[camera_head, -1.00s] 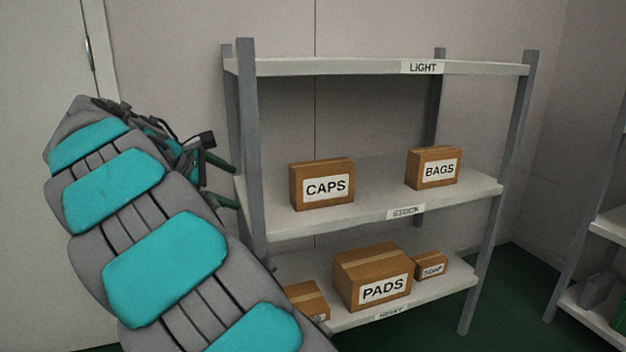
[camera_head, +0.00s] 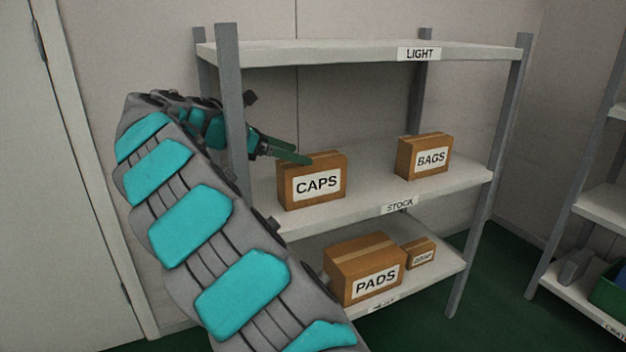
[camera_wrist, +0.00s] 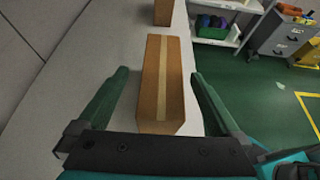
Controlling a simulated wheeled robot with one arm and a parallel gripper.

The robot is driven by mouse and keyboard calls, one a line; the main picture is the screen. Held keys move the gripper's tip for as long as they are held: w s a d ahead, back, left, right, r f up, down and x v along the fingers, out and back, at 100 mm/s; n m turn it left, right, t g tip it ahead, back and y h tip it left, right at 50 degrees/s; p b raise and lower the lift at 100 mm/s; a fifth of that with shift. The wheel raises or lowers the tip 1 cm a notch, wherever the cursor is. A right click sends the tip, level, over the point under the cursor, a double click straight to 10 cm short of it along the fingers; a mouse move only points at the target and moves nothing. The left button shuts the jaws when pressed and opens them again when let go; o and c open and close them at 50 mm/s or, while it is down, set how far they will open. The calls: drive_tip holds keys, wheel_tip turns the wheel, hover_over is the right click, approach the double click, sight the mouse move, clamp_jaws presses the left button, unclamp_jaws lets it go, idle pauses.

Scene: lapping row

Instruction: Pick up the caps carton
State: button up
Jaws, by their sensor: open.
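The caps carton (camera_head: 312,181) is a brown box with a white CAPS label, standing on the left part of the middle shelf (camera_head: 374,210), which is marked STOCK. My gripper (camera_head: 308,158) reaches in past the shelf's left front post, with its green fingers at the carton's upper left. In the wrist view, the caps carton (camera_wrist: 164,85) lies between my open gripper's (camera_wrist: 158,82) two green fingers, seen from above with its tape strip. A gap shows on the left side; the right finger is close to the carton. Nothing is held.
The bags carton (camera_head: 425,157) stands further right on the same shelf. The pads carton (camera_head: 364,268) and a small carton (camera_head: 419,252) are on the lower shelf. The top shelf (camera_head: 360,52), marked LIGHT, is empty above. The left front post (camera_head: 231,100) is close to my arm.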

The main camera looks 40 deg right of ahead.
sight(312, 179)
drive_tip(key=shift+s+b+x, duration=0.2)
drive_tip(key=shift+b+x, duration=0.2)
drive_tip(key=shift+x, duration=2.35)
drive_tip(key=shift+a+f, duration=0.15)
clamp_jaws()
